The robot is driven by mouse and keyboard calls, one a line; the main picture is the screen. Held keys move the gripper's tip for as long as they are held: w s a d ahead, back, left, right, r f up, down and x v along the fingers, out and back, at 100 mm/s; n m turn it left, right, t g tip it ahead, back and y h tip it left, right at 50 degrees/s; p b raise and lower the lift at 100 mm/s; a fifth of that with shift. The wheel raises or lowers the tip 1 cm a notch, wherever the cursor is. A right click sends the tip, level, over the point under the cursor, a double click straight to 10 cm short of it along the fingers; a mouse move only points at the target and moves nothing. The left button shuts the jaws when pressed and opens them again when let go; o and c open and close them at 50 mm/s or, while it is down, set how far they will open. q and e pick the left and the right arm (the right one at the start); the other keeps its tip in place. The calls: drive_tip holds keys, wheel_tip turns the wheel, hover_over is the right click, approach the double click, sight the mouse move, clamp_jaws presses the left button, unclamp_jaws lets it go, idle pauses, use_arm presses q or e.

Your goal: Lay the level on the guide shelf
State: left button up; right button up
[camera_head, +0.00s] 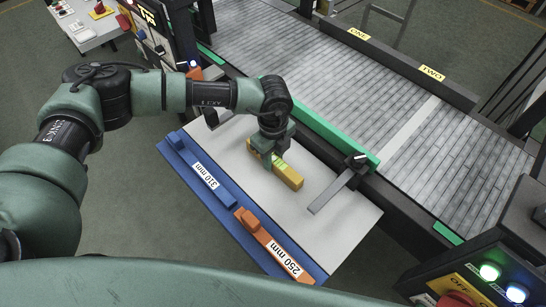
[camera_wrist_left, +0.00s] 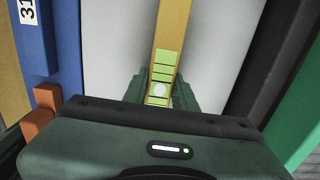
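The level is a yellow bar (camera_head: 290,177) with a green vial section, lying over the pale shelf board (camera_head: 350,222). In the left wrist view the level (camera_wrist_left: 172,30) runs away from the gripper, its green bands between the fingers. My left gripper (camera_head: 272,158) points down at the level's far-left part, one finger on each side and close against it; it looks shut on the level. I cannot tell whether the level touches the board or is held just above it. My right gripper is not in view.
A blue rail (camera_head: 235,232) edges the board's near side, with a blue block (camera_head: 205,183) marked 310 mm and an orange block (camera_head: 268,243) marked 250 mm. A grey metal strip (camera_head: 338,190) crosses the board's right part. A green rail (camera_head: 325,128) and slatted conveyor lie behind.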

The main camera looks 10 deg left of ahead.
use_arm(q)
drive_tip(key=o, duration=0.4)
drive_tip(key=shift+r, duration=0.1)
drive_tip(key=shift+r, duration=0.25)
wheel_tip(320, 180, up, 12)
drive_tip(key=shift+f+b, duration=0.15)
drive_tip(key=shift+b, duration=0.7)
